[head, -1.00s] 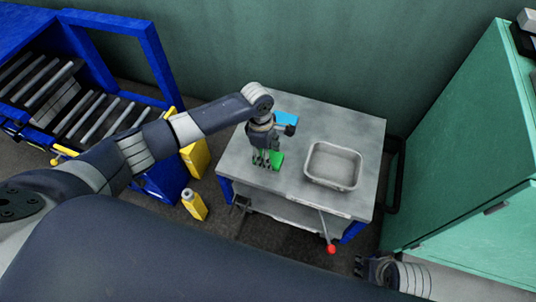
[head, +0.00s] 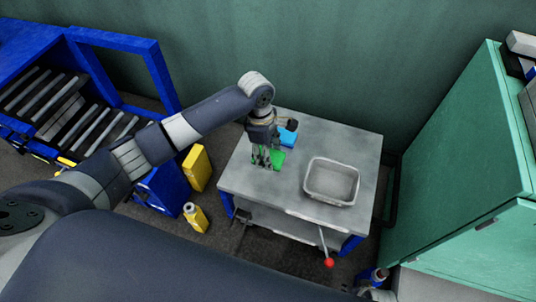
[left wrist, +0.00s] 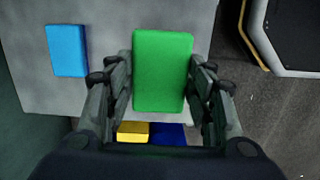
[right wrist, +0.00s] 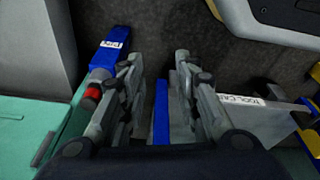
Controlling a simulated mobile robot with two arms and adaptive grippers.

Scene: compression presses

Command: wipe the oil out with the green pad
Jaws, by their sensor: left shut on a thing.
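The green pad (head: 278,158) is between the fingers of my left gripper (head: 266,158), which is shut on it. In the left wrist view the green pad (left wrist: 162,70) sits upright in the picture between both fingers, over the table top. It appears held a little above the table, though the gap is hard to judge. A grey metal tray (head: 331,183) with raised walls stands on the table to the right of the pad. I cannot make out oil in it. My right gripper (right wrist: 158,75) is open and empty, low beside the table.
A blue pad (head: 288,137) lies behind the green one on the grey table (head: 285,185). A lever with a red knob (head: 328,263) sticks out at the table's front. A green cabinet (head: 470,160) stands right; yellow containers (head: 196,168) stand left.

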